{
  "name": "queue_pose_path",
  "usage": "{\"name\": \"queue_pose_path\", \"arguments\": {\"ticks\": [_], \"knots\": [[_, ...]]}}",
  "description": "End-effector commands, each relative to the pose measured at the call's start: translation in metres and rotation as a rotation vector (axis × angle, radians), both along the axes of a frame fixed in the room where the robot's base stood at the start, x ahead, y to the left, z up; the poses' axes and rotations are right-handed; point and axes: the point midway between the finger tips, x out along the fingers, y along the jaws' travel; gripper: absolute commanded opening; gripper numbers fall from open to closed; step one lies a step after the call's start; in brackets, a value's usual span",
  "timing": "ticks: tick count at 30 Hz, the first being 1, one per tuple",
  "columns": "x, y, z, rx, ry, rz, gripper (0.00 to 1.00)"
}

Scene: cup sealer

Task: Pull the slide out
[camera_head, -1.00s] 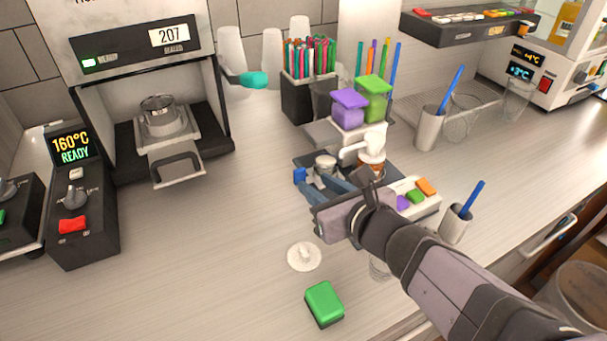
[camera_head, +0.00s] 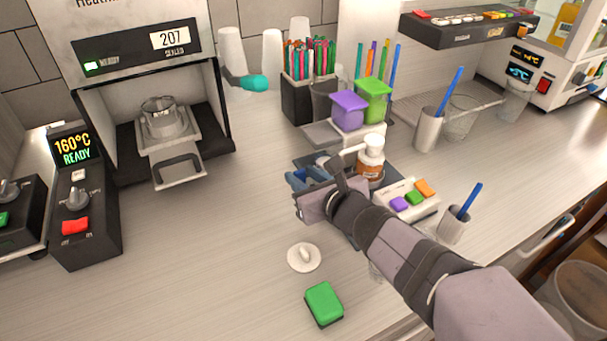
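The slide (camera_head: 180,172) is a grey tray with a loop handle at its front, at the foot of the cup sealer (camera_head: 150,50). Its handle end sticks out over the counter in front of the machine. A clear cup (camera_head: 160,118) sits in the holder on the slide. My gripper (camera_head: 306,180) is to the right of the slide and apart from it, over the dark tray by the pump bottle. Its blue fingers point to the left and away from me. They are small and partly hidden by the wrist, so their gap is unclear.
A control box reading 160°C READY (camera_head: 82,195) stands left of the slide. A pump bottle (camera_head: 370,160), a straw holder (camera_head: 305,95) and a button panel (camera_head: 408,200) crowd the right. A white lid (camera_head: 304,257) and green sponge (camera_head: 323,304) lie in front. Counter between slide and gripper is clear.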

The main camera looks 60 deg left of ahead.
Motion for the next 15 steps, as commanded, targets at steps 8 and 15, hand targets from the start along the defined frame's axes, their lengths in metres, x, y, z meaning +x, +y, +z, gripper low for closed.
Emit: {"name": "queue_pose_path", "arguments": {"ticks": [8, 15], "knots": [[0.0000, 0.0016, -0.0006, 0.000, 0.000, 0.000, 0.30], [0.0002, 0.0014, -0.0005, 0.000, 0.000, -0.001, 0.00]]}}
